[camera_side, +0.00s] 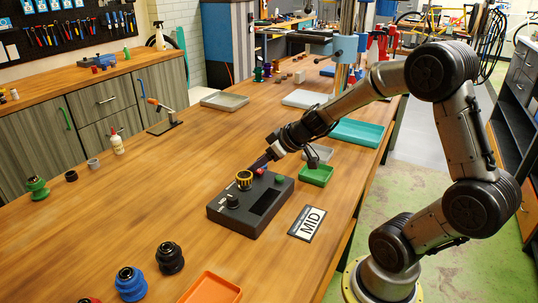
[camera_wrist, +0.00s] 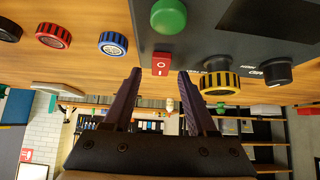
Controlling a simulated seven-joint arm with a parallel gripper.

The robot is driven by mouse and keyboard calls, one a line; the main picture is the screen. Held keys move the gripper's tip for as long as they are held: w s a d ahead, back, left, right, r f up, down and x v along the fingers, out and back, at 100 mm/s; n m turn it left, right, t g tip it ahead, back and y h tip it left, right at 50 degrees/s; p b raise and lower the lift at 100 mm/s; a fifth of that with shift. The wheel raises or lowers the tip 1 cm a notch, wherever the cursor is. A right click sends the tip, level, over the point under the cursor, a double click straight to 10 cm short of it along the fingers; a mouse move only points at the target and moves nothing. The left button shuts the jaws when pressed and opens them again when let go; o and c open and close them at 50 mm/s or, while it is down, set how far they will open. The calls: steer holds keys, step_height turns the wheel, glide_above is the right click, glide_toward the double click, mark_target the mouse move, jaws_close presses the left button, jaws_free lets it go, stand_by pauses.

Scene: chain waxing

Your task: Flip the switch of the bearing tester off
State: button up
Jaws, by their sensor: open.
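The bearing tester (camera_side: 222,218) is a dark grey box on the wooden bench in the side view. Its red rocker switch (camera_wrist: 162,64) shows upright in the wrist view, with white marks on its face. In the side view the switch (camera_side: 261,171) is partly hidden by my gripper (camera_side: 265,163). My gripper (camera_wrist: 160,76) is open and empty. Its two fingers straddle the switch in the wrist view, one on either side; I cannot tell whether they touch it. Which way the rocker is tipped is not clear.
A yellow-and-black ring (camera_wrist: 219,82) and a black knob (camera_wrist: 277,72) sit on the tester close to the switch. A green button (camera_wrist: 168,16) is on its other side. A MID card (camera_side: 307,223) and a green tray (camera_side: 316,176) lie nearby.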

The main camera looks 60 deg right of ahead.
steer(key=v, duration=1.3)
steer(key=shift+s, duration=0.2)
steer(key=shift+r, duration=0.15)
